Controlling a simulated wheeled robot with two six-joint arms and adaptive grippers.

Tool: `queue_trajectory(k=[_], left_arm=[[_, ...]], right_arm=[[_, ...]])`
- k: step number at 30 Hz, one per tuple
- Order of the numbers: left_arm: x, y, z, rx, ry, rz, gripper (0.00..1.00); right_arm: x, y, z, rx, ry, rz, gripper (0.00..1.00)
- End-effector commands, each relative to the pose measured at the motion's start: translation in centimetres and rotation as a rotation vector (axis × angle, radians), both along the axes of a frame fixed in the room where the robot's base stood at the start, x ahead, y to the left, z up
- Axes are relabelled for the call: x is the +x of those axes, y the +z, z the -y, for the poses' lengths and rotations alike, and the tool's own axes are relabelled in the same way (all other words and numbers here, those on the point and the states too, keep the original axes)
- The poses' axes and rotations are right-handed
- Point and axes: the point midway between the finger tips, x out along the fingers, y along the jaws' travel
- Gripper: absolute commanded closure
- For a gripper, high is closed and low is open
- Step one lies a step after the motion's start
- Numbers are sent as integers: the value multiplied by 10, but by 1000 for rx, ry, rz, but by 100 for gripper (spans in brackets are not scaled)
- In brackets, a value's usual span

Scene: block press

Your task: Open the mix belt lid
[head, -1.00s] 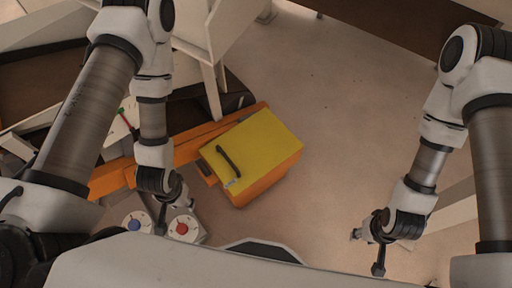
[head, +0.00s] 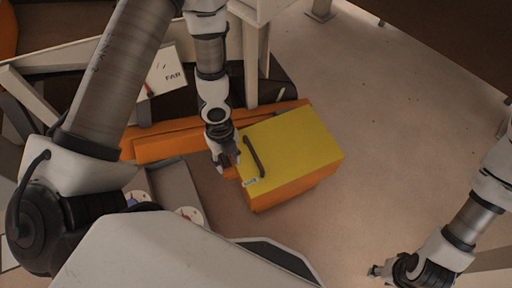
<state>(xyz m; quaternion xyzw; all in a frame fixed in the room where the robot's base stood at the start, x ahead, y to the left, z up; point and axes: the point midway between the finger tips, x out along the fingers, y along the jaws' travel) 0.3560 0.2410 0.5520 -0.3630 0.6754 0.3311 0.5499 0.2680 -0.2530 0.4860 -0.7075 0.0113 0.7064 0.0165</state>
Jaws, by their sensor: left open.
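The mix belt lid (head: 295,146) is the yellow top of an orange box, and it lies closed. A black bar handle (head: 254,157) runs along its left side. My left gripper (head: 228,163) is open at the lid's left edge, just left of the handle. The handle is not between its fingers; whether a finger touches the lid I cannot tell. My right gripper (head: 377,271) is low at the right, well away from the lid. Its fingers are too small to read.
The orange box body (head: 295,190) shows below the lid. An orange beam (head: 170,146) runs to its left. A pale post (head: 250,65) stands behind the lid. Floor at right is clear.

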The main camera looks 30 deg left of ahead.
Motion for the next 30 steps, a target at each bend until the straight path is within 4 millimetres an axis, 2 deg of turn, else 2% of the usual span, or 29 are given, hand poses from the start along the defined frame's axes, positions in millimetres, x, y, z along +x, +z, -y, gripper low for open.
queue_trajectory(k=[1, 3, 7, 10, 16, 25, 30], left_arm=[[21, -38, -3, 3, -55, 54, 59], [47, -49, -7, 9, -105, 125, 59], [84, -59, -9, 7, -118, 236, 59], [97, -58, -9, 8, -112, 282, 59], [104, -57, -8, 8, -110, 305, 59], [111, -113, -2, 8, -109, 303, 59], [115, -127, 1, 9, -109, 304, 59]], right_arm=[[0, -51, 0, 0, 0, 0, 60], [0, -82, 0, 0, 0, 0, 60], [0, -126, 0, 0, 0, 0, 60], [0, -143, 0, 0, 0, 0, 60], [1, -149, 0, 0, 0, 1, 60], [0, -188, 0, 0, 0, 0, 60], [0, -196, 0, 0, 0, 0, 60]])
